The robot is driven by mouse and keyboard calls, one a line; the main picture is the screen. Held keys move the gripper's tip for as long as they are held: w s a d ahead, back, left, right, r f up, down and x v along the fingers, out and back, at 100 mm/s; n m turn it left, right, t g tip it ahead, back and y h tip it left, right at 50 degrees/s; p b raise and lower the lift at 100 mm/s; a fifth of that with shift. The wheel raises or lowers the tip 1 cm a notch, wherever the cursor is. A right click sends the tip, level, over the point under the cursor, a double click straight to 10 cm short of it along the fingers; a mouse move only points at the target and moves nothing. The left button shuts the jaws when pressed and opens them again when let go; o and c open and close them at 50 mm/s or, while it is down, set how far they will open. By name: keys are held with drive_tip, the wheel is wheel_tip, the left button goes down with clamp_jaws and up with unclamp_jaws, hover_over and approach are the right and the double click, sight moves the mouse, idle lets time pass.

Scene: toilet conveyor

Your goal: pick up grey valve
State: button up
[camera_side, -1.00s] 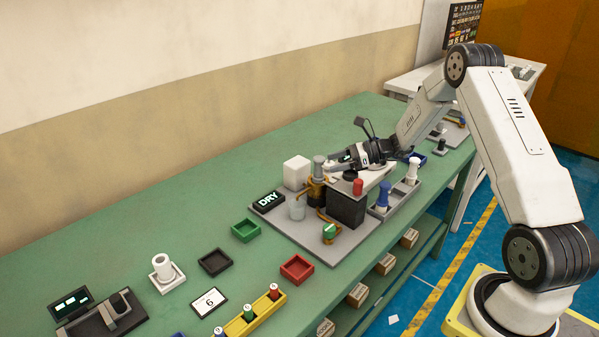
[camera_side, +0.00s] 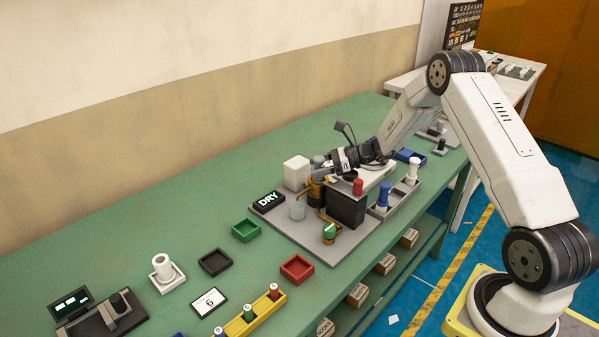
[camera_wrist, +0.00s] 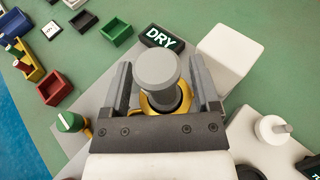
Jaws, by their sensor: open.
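The grey valve (camera_wrist: 157,72) has a round grey cap on a darker stem and sits upright in a brass-coloured ring in the wrist view. In the side view the grey valve (camera_side: 318,161) stands on the station's plate, its lower part partly hidden by other parts. My gripper (camera_wrist: 162,88) is open, with one finger on each side of the valve and small gaps showing. In the side view my gripper (camera_side: 328,172) is low and level beside the valve, its fingers hard to make out.
A white block (camera_side: 297,172) stands just behind the valve, with the DRY sign (camera_side: 268,200) nearby. A dark box (camera_side: 346,207) with a red knob (camera_side: 358,187) stands in front. A green knob (camera_side: 329,232) sits on the plate. The left of the table holds several small trays.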

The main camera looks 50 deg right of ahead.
sight(319, 158)
drive_tip(key=shift+c, duration=0.2)
clamp_jaws()
idle(0.3)
drive_tip(key=shift+r, duration=1.7)
drive_tip(key=s+a+r, duration=0.3)
drive_tip(key=s+r, duration=0.6)
drive_tip(key=s, duration=0.4)
drive_tip(key=shift+s+r, duration=0.3)
